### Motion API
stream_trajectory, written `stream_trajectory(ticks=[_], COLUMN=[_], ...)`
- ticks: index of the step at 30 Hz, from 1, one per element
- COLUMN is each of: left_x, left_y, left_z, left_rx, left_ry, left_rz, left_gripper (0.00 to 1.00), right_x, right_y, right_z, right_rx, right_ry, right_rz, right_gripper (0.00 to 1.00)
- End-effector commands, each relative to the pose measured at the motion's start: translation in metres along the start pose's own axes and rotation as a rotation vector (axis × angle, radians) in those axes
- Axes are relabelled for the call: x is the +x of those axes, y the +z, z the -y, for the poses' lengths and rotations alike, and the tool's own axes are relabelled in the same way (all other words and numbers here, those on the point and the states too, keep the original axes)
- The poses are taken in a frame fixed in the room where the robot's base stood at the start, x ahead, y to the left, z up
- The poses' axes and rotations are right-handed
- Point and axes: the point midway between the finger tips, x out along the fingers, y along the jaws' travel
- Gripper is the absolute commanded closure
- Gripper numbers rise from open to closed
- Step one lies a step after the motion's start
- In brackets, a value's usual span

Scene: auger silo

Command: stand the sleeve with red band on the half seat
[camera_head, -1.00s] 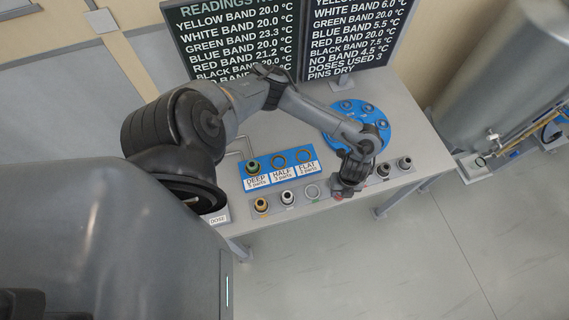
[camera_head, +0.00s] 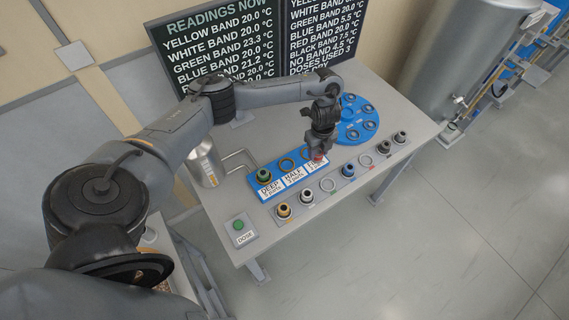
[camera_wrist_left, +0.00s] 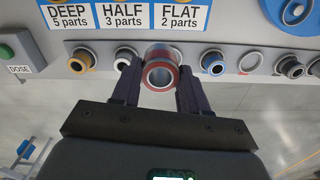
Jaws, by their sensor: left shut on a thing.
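My left gripper (camera_head: 320,150) is shut on the sleeve with red band (camera_wrist_left: 160,74), whose red-rimmed open end faces the camera in the left wrist view. In the head view a bit of its red band (camera_head: 320,159) shows below the fingers, near the FLAT label. The half seat (camera_head: 286,164) is an empty ring in the middle of the blue seat plate, left of the gripper. The deep seat holds a sleeve with green band (camera_head: 263,175). The flat seat is partly hidden by the gripper. My right gripper is not in view.
A grey rack in front holds sleeves with yellow (camera_head: 283,211), white (camera_head: 307,197) and blue bands (camera_head: 348,170), plus two dark ones at the right. Its green and red places (camera_head: 366,160) are empty rings. A blue round plate (camera_head: 358,120) stands behind; a green DOSE button (camera_head: 239,225) is front left.

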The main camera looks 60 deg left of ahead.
Motion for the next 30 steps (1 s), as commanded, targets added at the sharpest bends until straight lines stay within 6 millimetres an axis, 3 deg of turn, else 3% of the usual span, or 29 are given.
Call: stream_trajectory(ticks=[9, 15, 25, 30], left_x=[0.041, 0.058, 0.067, 0.086], left_y=[0.043, 0.064, 0.075, 0.074], left_z=[-0.045, -0.068, -0.079, -0.079], left_rx=[-0.004, -0.002, 0.001, -0.001], left_ry=[0.006, 0.003, 0.001, 0.002], left_rz=[0.002, 0.001, 0.002, 0.0], left_gripper=[1.0, 1.0, 1.0, 1.0], right_x=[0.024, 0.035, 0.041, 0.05], right_y=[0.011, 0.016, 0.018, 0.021], right_z=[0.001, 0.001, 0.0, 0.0], right_rx=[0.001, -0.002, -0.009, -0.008], right_ry=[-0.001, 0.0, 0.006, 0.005], right_rz=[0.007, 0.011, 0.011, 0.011], right_gripper=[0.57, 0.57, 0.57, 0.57])
